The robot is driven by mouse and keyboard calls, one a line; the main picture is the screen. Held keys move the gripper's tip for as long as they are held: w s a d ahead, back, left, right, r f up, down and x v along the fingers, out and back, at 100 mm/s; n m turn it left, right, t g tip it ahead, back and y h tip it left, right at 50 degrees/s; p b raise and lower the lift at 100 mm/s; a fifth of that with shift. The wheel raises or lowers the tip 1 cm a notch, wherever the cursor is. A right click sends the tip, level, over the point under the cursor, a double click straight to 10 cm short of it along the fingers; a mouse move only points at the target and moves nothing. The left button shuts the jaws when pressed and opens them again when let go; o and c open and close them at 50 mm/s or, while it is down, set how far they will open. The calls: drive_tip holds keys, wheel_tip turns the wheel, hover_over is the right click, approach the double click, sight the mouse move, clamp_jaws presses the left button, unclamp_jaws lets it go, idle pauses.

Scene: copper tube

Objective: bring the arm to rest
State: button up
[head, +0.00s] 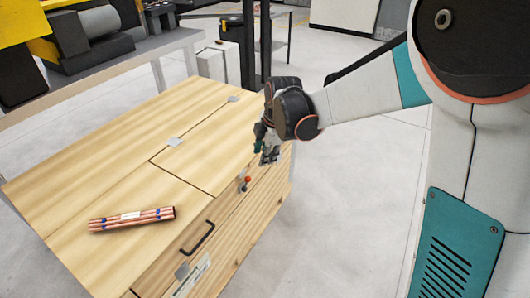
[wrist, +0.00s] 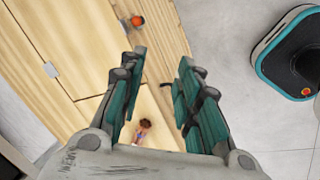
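A bundle of copper tubes (head: 131,219) with blue bands and a white label lies on the left front of the wooden chest top (head: 100,165). Part of it shows low in the wrist view (wrist: 144,127), beyond my gripper base, which hides the rest. My gripper (head: 268,157) is over the right edge of the chest, well apart from the tubes. In the wrist view my gripper's (wrist: 163,58) teal fingers stand apart with nothing between them. My arm reaches in from the right.
A small red-orange object (head: 246,179) is at the chest's right front edge, close to my gripper. A dark drawer handle (head: 198,238) sticks out of the chest front. A bench with machinery (head: 95,35) stands behind. Grey floor (head: 350,215) is clear to the right.

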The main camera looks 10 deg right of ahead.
idle(0.5)
drive_tip(key=s+d+r+m+t, duration=0.1)
drive_tip(key=s+d+r+m, duration=0.25)
drive_tip(key=s+m, duration=0.2)
drive_tip(key=s+d+r+m+t+h, duration=0.1)
drive_tip(key=s+d+r+m, duration=0.25)
drive_tip(key=s, duration=0.35)
drive_tip(key=s+d+r+m+t, duration=0.1)
drive_tip(key=s+d+r+m, duration=0.1)
drive_tip(key=s+r+m, duration=0.35)
drive_tip(key=s+d+f+m+t, duration=0.1)
drive_tip(key=s+d+f+m, duration=0.1)
drive_tip(key=s+m, duration=0.4)
drive_tip(key=shift+s+d+h, duration=0.3)
drive_tip(key=shift+s+d, duration=0.2)
drive_tip(key=shift+s, duration=0.75)
drive_tip(key=shift+m, duration=0.25)
